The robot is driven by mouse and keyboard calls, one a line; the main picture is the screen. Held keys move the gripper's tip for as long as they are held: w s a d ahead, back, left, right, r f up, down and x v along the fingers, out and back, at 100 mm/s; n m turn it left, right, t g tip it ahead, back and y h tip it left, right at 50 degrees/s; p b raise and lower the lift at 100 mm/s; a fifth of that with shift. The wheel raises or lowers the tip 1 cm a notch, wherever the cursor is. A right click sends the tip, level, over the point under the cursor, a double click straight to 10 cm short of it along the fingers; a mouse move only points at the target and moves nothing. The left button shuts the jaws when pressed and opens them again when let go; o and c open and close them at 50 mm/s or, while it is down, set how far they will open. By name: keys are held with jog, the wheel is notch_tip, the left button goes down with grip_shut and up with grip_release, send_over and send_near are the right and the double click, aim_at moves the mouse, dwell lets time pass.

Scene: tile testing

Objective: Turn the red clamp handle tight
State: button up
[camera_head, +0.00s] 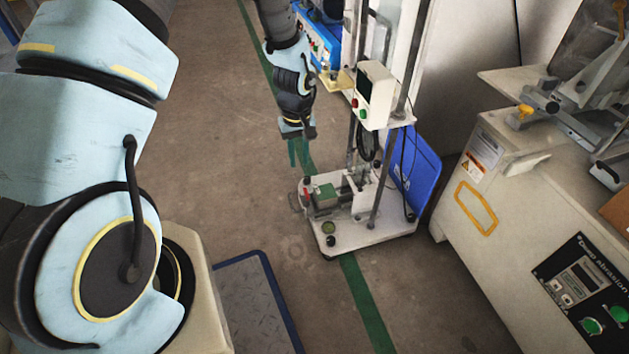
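A small red part (307,193), which looks like the clamp handle, shows at the left side of the tile testing machine's low white base (372,232). It sits beside a green block (325,193) on that base. My gripper (298,153) hangs pointing down, above the red part in the picture and apart from it. Nothing shows held in it. Its fingers are small and lie against the green floor line, so I cannot tell how far apart they are. The handle's exact shape and how tight it is are too small to make out.
A control box (376,95) with red and green buttons is on the machine's upright frame. A blue panel (414,168) leans behind it. A large beige abrasion machine (500,200) stands at right. A blue-edged plate (250,300) lies in front. Floor at left of the machine is clear.

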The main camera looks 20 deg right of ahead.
aim_at(306, 192)
jog(key=f+b, duration=0.2)
jog(key=f, duration=0.2)
jog(key=d+f+b, duration=0.1)
jog(key=f+b, duration=0.2)
jog(key=f, duration=0.1)
jog(key=s+f+b, duration=0.1)
jog(key=f+b, duration=0.2)
jog(key=f, duration=0.1)
jog(key=shift+d+f, duration=0.25)
jog(key=shift+d, duration=0.05)
jog(key=shift+w, duration=0.1)
grip_shut()
dwell(0.7)
